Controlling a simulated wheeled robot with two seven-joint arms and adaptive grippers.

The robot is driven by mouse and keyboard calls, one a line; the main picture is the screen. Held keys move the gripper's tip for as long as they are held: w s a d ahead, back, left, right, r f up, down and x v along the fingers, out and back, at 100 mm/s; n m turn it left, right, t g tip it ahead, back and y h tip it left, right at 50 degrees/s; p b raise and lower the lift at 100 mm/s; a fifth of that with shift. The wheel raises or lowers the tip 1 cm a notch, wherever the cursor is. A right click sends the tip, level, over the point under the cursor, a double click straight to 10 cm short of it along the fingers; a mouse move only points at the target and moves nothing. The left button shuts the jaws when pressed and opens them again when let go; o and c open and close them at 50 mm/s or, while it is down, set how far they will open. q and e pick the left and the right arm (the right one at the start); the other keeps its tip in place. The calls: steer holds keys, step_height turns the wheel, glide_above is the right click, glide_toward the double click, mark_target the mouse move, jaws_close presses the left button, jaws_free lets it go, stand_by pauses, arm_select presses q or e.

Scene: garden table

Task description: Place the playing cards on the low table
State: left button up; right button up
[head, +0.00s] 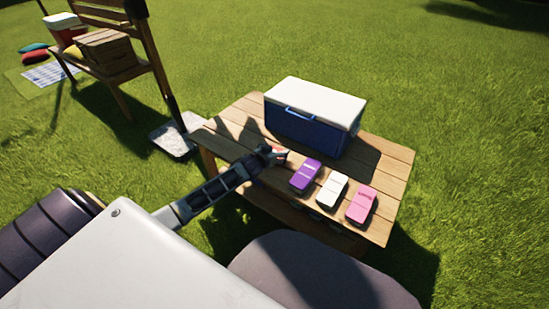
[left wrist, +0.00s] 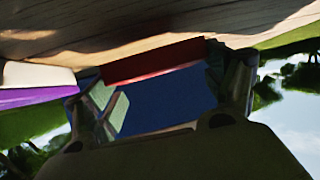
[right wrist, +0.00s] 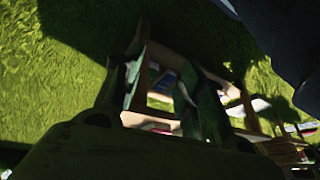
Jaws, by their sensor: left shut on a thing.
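My left gripper (head: 276,153) is over the front left part of the wooden low table (head: 235,118). It is shut on a small box, which I take for the playing cards (head: 281,154); only a reddish bit shows in the head view. In the upside-down left wrist view the playing cards (left wrist: 155,60) show a red side between the fingers, close to the boards; I cannot tell whether they touch. My right gripper (right wrist: 163,90) shows only in its wrist view, fingers apart and empty, over grass and wooden furniture.
A blue cooler with a white lid (head: 315,105) stands at the table's back. Purple (head: 305,174), white (head: 332,188) and pink (head: 361,204) boxes line the front, right of my left gripper. A bench with a basket (head: 106,50) stands at the upper left.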

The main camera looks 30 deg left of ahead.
arm_select(q)
steer(key=shift+f, duration=0.65)
steer(key=shift+f+b, duration=0.5)
steer(key=shift+f, duration=0.2)
arm_select(e)
steer(key=f, duration=0.3)
steer(key=shift+a, duration=0.4)
arm_select(q)
steer(key=o, duration=0.9)
steer(key=shift+o, duration=0.2)
